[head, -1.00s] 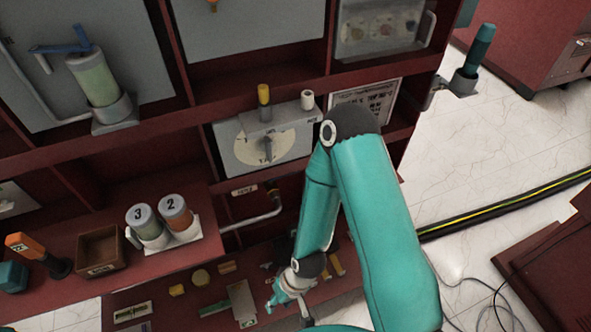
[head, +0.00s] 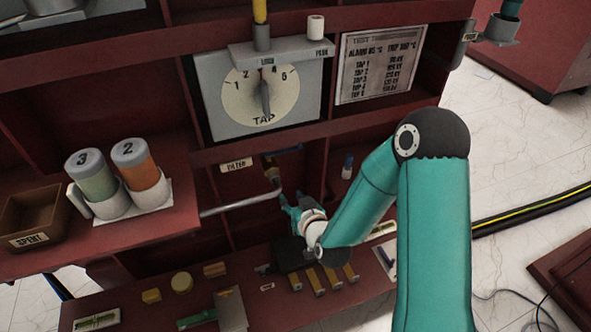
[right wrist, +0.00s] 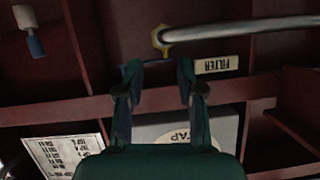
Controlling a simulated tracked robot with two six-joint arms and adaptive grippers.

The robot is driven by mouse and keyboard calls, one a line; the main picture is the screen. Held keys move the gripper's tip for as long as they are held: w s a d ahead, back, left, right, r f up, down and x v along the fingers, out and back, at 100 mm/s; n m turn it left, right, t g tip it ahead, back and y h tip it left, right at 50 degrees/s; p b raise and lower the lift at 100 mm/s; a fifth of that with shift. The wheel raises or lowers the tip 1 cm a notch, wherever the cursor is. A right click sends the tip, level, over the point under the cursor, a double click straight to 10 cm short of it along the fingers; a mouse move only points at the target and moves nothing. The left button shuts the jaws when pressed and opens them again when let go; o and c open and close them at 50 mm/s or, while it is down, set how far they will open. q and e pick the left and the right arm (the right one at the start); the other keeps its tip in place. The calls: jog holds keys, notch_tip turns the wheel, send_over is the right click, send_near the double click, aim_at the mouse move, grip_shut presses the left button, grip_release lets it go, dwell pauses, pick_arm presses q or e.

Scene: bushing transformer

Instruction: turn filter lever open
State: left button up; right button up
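The filter valve shows as a brass fitting (head: 270,170) on a grey pipe, with a blue lever (head: 287,152) reaching to the right, under the FILTER label (head: 236,166). My right gripper (head: 288,203) is below the lever, in front of the filter compartment. In the right wrist view, which looks upside down, the gripper's two fingers (right wrist: 159,72) are apart with nothing held. The brass fitting (right wrist: 162,40) is beyond the fingertips, and the dark blue lever (right wrist: 130,68) shows near the left fingertip. I cannot tell whether they touch. My left gripper is not in view.
The grey pipe (head: 240,204) runs left from the valve. The TAP dial (head: 264,97) is above the compartment. A small blue-and-white item (head: 347,167) stands to its right. Canisters 2 (head: 138,165) and 3 (head: 92,177) stand left. Several small items lie on the lower shelf.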

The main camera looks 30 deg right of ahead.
aim_at(299, 147)
jog(key=w+d+r+m+t+h+b, duration=0.1)
jog(key=w+d+r+t+h+b, duration=0.2)
jog(key=d+b, duration=0.35)
pick_arm(q)
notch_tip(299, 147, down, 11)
jog(key=b, duration=0.1)
jog(key=shift+b, duration=0.3)
pick_arm(e)
jog(key=shift+h, duration=0.6)
jog(key=x, duration=1.4)
jog(key=shift+d+f, duration=0.15)
jog(key=shift+d, duration=0.25)
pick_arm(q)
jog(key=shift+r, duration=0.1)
pick_arm(e)
grip_shut()
